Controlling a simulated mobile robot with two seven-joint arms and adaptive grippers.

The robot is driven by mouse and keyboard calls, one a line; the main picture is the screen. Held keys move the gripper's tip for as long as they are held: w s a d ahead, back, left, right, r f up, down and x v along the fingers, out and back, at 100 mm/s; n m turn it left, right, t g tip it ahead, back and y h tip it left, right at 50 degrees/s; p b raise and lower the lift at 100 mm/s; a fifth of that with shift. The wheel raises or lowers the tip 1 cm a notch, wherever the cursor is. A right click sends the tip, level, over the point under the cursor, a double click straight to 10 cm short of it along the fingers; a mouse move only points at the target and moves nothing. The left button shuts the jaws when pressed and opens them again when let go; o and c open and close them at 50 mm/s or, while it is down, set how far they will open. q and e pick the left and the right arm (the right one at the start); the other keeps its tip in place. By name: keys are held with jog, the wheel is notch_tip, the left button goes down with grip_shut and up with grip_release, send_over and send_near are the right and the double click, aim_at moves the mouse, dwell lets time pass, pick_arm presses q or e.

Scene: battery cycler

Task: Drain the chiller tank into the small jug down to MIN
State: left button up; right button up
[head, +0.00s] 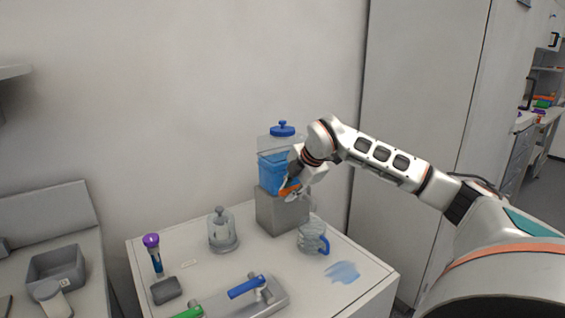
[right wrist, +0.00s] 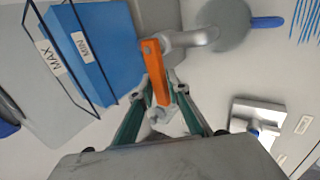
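The chiller tank (head: 278,170) is clear with blue liquid and a blue lid, and stands on a grey block (head: 280,212). In the right wrist view the tank (right wrist: 85,45) shows MAX and MIN labels; the blue reaches above MIN, near MAX. My right gripper (head: 291,188) is at the tank's tap. In the right wrist view its fingers (right wrist: 161,88) are drawn in on both sides of the orange tap lever (right wrist: 155,70). The small jug (head: 311,238), clear with a blue handle, stands below the tap; its contents are unclear. No stream is visible. My left gripper is not in view.
A clear lidded vessel (head: 222,232), a purple-capped tube (head: 154,255), a dark grey block (head: 166,290) and a grey fixture with blue and green handles (head: 262,298) share the table. A blue patch (head: 342,272) lies right of the jug. A grey bin (head: 56,272) is at left.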

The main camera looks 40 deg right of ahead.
jog(key=shift+s+d+f+n+y, duration=0.15)
jog(key=shift+s+n+y, duration=0.2)
jog(key=shift+n+y, duration=0.25)
jog(key=n+y, duration=0.1)
jog(key=s+n, duration=0.1)
jog(key=n, duration=0.1)
jog(key=s+n+y+p, duration=0.1)
jog(key=n, duration=0.1)
jog(key=shift+s+d+g+y, duration=0.1)
jog(key=shift+g+y, duration=0.2)
